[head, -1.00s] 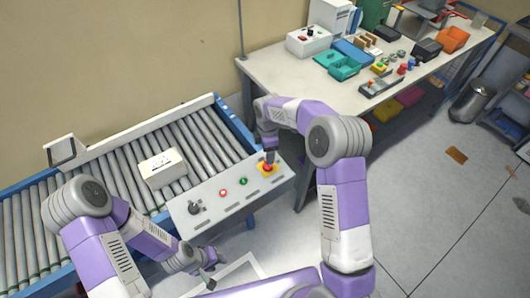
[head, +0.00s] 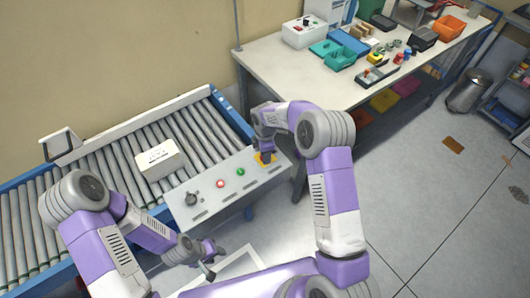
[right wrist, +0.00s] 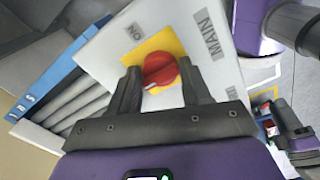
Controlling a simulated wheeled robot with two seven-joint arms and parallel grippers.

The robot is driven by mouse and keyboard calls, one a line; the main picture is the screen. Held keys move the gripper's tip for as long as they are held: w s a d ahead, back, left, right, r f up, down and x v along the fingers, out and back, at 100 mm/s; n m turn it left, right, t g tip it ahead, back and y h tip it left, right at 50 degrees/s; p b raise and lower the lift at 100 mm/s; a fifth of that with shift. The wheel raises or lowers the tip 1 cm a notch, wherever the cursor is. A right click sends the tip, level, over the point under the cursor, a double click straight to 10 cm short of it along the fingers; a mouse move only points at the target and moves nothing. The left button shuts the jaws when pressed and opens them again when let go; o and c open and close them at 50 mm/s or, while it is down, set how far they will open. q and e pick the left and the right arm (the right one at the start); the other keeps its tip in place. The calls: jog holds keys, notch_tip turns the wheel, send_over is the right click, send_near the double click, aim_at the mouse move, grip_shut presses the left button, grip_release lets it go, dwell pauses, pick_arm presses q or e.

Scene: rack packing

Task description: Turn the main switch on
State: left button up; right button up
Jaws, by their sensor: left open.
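The main switch is a red rotary knob (right wrist: 160,72) on a yellow plate, with MAIN and ON labels beside it in the right wrist view. In the head view its yellow plate (head: 262,160) is at the right end of the grey control panel (head: 210,202), and the knob is hidden by my right gripper (head: 266,155). The right gripper's fingers (right wrist: 160,88) stand on either side of the knob, close to its edges; whether they press on it is unclear. My left gripper (head: 207,260) is open and empty, in front of the panel.
The panel also carries a black knob (head: 191,199), a red button (head: 220,184) and a green button (head: 241,171). A white box (head: 160,160) sits on the roller conveyor (head: 105,172) behind it. A workbench (head: 270,66) with bins and parts stands at the back right.

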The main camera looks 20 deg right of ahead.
jog(key=c, duration=0.4)
jog(key=shift+c, duration=0.2)
jog(key=shift+m, duration=0.3)
jog(key=m+b, duration=0.1)
jog(key=m, duration=0.1)
jog(key=shift+m, duration=0.4)
jog(key=m+b, duration=0.1)
jog(key=m, duration=0.3)
jog(key=shift+m, duration=0.3)
jog(key=m, duration=0.5)
jog(key=shift+m, duration=2.4)
jog(key=shift+r, duration=0.1)
